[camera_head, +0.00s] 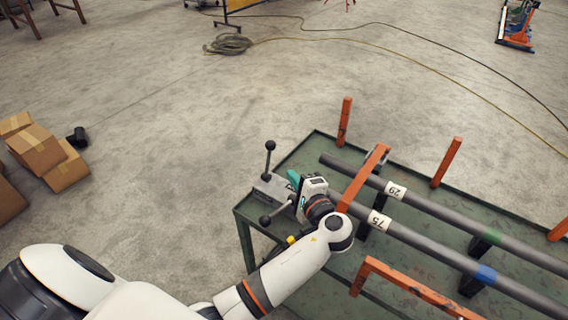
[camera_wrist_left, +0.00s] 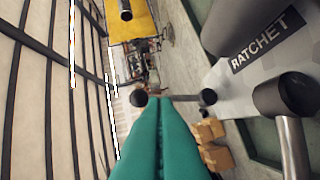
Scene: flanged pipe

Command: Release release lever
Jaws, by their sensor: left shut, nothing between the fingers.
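My left gripper (camera_head: 293,178) is at the left edge of the green table, over a grey metal fixture (camera_head: 272,184). Its teal fingers, seen large in the left wrist view (camera_wrist_left: 160,104), are shut together and empty. Dark-knobbed handles stick out of the fixture: one has its knob (camera_head: 270,146) beyond the gripper, the other its knob (camera_head: 265,220) on the near side. In the wrist view a thick handle with a dark knob (camera_wrist_left: 285,95) stands right of the fingers, apart from them. A grey body marked RATCHET (camera_wrist_left: 268,40) is above it. I cannot tell which handle is the release lever.
Two long grey pipes (camera_head: 440,212) marked 29 and 75 lie across the green table (camera_head: 312,150), between orange posts (camera_head: 446,162). Cardboard boxes (camera_head: 38,148) stand on the floor at left. A cable (camera_head: 400,62) crosses the open floor behind.

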